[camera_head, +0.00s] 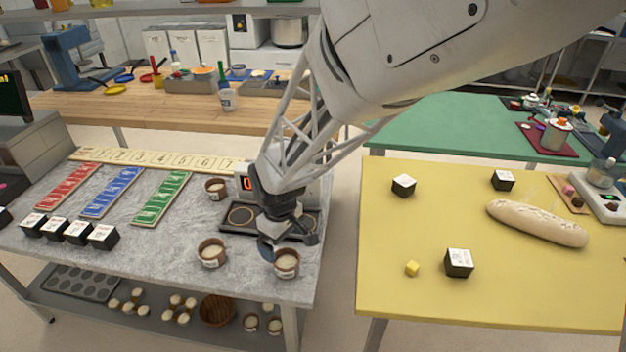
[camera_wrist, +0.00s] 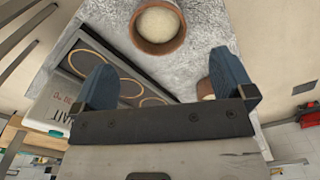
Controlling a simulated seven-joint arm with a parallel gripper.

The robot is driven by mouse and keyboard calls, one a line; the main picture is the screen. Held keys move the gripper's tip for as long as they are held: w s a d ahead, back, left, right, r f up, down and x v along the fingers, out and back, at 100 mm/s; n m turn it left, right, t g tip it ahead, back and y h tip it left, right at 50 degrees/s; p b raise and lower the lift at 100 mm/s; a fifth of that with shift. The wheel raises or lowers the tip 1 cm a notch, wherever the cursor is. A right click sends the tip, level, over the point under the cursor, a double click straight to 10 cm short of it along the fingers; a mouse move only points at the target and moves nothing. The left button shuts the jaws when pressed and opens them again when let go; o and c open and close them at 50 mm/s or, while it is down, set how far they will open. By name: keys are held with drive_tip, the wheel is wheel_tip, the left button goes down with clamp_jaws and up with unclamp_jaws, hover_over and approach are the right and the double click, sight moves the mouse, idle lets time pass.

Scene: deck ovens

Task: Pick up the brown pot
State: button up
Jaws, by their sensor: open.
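Three brown pots with pale contents stand upright on the grey stone-topped table (camera_head: 150,255). One brown pot (camera_head: 286,262) is at the front right corner, another brown pot (camera_head: 211,252) is to its left, and a third brown pot (camera_head: 215,188) is farther back. My gripper (camera_head: 287,242) is open and empty above the table, close to the front right pot. In the wrist view, a brown pot (camera_wrist: 158,26) lies ahead of my gripper (camera_wrist: 160,66), roughly centred between the spread fingers and not held. Another pot (camera_wrist: 205,88) is mostly hidden by the right finger.
A dark tray with ringed plates (camera_head: 242,217) lies beside my gripper, with a display unit behind it. Several black-and-white blocks (camera_head: 103,237) stand at left. The yellow table (camera_head: 400,300) at right holds a loaf (camera_head: 537,222) and blocks; a floor gap separates the tables.

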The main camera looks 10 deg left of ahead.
sight(285, 257)
drive_tip(key=shift+f, duration=1.2)
drive_tip(key=shift+d+f, duration=0.1)
drive_tip(key=shift+f, duration=2.55)
drive_tip(key=shift+c, duration=0.2)
drive_tip(key=shift+w, duration=0.1)
drive_tip(key=c, duration=1)
drive_tip(key=shift+r, duration=0.2)
